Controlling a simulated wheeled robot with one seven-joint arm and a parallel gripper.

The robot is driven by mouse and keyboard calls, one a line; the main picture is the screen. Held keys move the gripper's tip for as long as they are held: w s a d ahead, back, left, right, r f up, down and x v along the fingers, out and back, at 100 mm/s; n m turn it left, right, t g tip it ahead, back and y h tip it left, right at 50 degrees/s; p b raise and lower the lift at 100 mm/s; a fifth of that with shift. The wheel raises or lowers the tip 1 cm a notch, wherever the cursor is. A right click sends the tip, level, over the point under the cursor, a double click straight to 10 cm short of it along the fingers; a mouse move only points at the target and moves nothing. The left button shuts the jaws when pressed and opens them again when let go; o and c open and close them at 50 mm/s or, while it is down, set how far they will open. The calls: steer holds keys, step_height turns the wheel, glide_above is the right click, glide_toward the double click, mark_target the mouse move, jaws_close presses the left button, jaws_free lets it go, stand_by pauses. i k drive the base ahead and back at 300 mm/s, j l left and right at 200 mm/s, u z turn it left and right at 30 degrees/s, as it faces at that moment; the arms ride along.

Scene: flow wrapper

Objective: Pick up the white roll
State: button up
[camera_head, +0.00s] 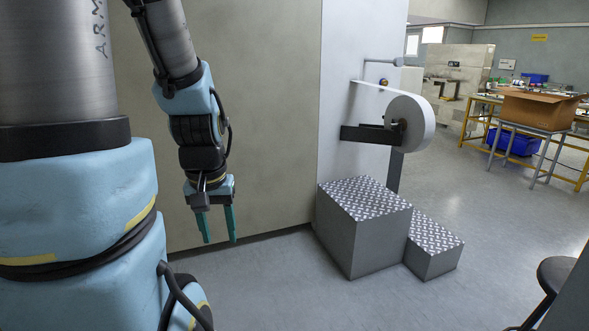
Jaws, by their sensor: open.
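The white roll (416,121) is mounted on the side of a tall light-coloured machine, at the centre right of the head view. It stands on edge, with a dark hub at its middle. A white strip (371,86) runs from its top left to the machine. My gripper (218,224) hangs at the left, pointing down, in front of the beige panel. Its two green fingers are apart with nothing between them. It is well to the left of the roll and lower, not touching it.
A dark bracket (366,135) sits beside the roll. Metal tread-plate steps (365,231) stand below it. A black stool (555,278) is at the lower right. A cardboard box (535,109) rests on a table farther back. The floor (490,215) right of the steps is clear.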

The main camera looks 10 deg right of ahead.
mark_target(417, 115)
steer(key=i+l, duration=0.25)
steer(key=i, duration=0.25)
steer(key=i+l, duration=0.2)
steer(key=i, duration=0.35)
steer(key=i+l, duration=0.25)
steer(key=i, duration=0.25)
